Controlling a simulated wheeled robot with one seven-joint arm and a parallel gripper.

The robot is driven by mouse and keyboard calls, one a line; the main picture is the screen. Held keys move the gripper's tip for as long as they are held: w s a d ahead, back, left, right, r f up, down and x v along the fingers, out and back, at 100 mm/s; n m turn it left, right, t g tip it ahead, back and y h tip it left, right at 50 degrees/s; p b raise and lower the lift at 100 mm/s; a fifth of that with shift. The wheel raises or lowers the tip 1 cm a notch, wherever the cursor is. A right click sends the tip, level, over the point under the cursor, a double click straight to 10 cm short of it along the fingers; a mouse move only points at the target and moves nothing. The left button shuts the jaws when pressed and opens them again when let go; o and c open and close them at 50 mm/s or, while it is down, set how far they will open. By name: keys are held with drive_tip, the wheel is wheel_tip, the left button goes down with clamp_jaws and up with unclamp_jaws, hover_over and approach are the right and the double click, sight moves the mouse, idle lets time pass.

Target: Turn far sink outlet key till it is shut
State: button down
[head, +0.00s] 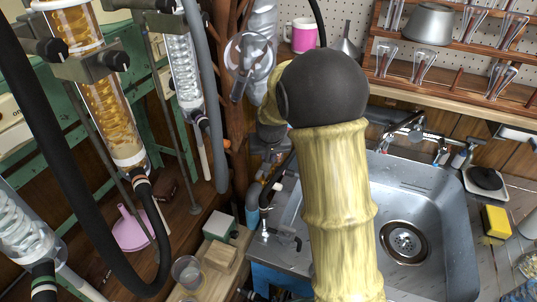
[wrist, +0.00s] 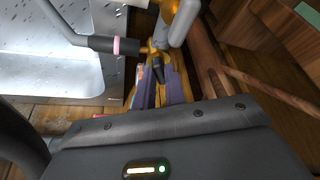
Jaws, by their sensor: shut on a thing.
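In the wrist view, the outlet key (wrist: 158,71) is a small dark lever on a brass outlet valve (wrist: 150,49) beside the sink. My gripper (wrist: 159,80) reaches up to it, with purplish fingers on either side of the key. The jaws are shut on the key, which points down toward the gripper body. A dark hose end with a pink ring (wrist: 116,46) meets the valve from the left. In the head view, my arm's yellow segment and black joint cover the middle, and I cannot make out the gripper or the held key.
The steel sink (head: 447,215) lies right of my arm; it also shows in the wrist view (wrist: 55,75). Another small tap (head: 267,234) stands by its near left corner. Glass condensers (head: 108,105) and hoses crowd the left.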

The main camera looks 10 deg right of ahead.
drive_tip(key=c, duration=1.5)
unclamp_jaws()
drive_tip(key=shift+o, duration=0.2)
drive_tip(key=p+v, duration=0.1)
drive_tip(key=v, duration=0.6)
drive_tip(key=shift+r, duration=0.2)
drive_tip(key=shift+s, duration=0.15)
drive_tip(key=c, duration=0.5)
drive_tip(key=shift+d+r+p, duration=0.1)
drive_tip(key=shift+d+p, duration=0.1)
drive_tip(key=shift+p, duration=0.35)
clamp_jaws()
drive_tip(key=w+d+r+m+g+y+p, duration=0.2)
drive_tip(key=d+m+g+y+p, duration=0.2)
drive_tip(key=d+m+p, duration=0.6)
drive_tip(key=m+p, duration=0.5)
drive_tip(key=m, duration=0.3)
drive_tip(key=shift+d+r+y+p, duration=0.15)
drive_tip(key=shift+d+y+p, duration=0.1)
drive_tip(key=shift+y+p, duration=0.15)
